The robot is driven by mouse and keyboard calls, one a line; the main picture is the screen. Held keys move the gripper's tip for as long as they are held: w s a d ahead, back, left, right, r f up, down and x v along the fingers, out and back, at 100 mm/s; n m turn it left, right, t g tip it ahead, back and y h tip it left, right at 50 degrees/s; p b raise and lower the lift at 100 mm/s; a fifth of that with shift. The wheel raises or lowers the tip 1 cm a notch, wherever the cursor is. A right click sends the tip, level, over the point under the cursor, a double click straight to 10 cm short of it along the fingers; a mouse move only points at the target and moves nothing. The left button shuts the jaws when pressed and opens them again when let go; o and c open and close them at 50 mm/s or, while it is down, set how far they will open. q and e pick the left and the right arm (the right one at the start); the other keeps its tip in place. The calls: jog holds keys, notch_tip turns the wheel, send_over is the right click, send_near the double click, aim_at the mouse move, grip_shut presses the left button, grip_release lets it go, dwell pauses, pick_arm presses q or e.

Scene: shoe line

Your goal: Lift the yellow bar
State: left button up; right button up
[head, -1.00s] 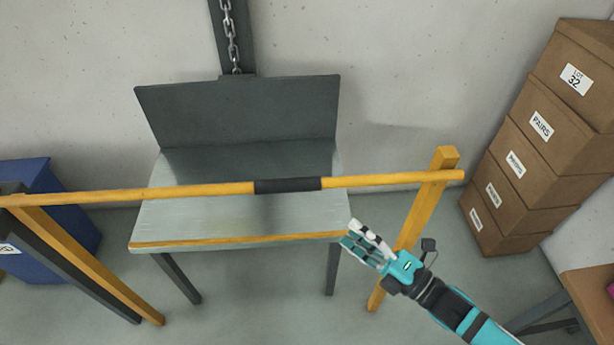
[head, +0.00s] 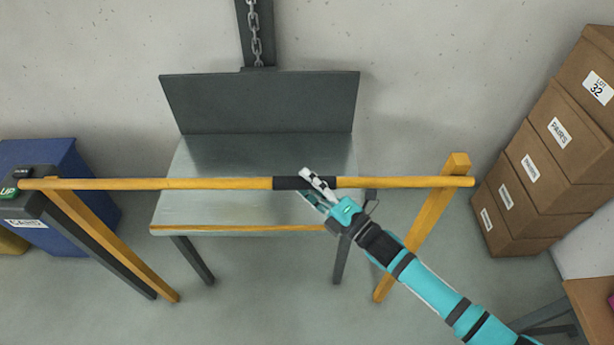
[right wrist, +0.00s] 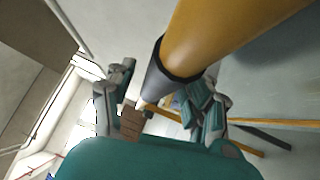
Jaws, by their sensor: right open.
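The yellow bar (head: 150,184) runs level across the head view, in front of a grey metal platform. It has a black grip sleeve (head: 285,183) at its middle. My right gripper (head: 309,183) is at the right part of this sleeve, its fingers open. In the right wrist view the yellow bar (right wrist: 225,35) and its black sleeve (right wrist: 158,83) lie between the spread fingers of the right gripper (right wrist: 162,92). I cannot tell whether a finger touches the sleeve. My left gripper is not in view.
Yellow posts stand near the bar's left (head: 105,240) and right (head: 425,220) ends. The grey platform (head: 250,215) with an upright back panel is behind the bar, a chain (head: 255,35) above it. Stacked cardboard boxes (head: 545,150) are right; a blue bin (head: 85,205) is left.

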jog(key=shift+w+a, duration=0.3)
jog(key=shift+a, duration=0.05)
grip_shut()
dwell(0.3)
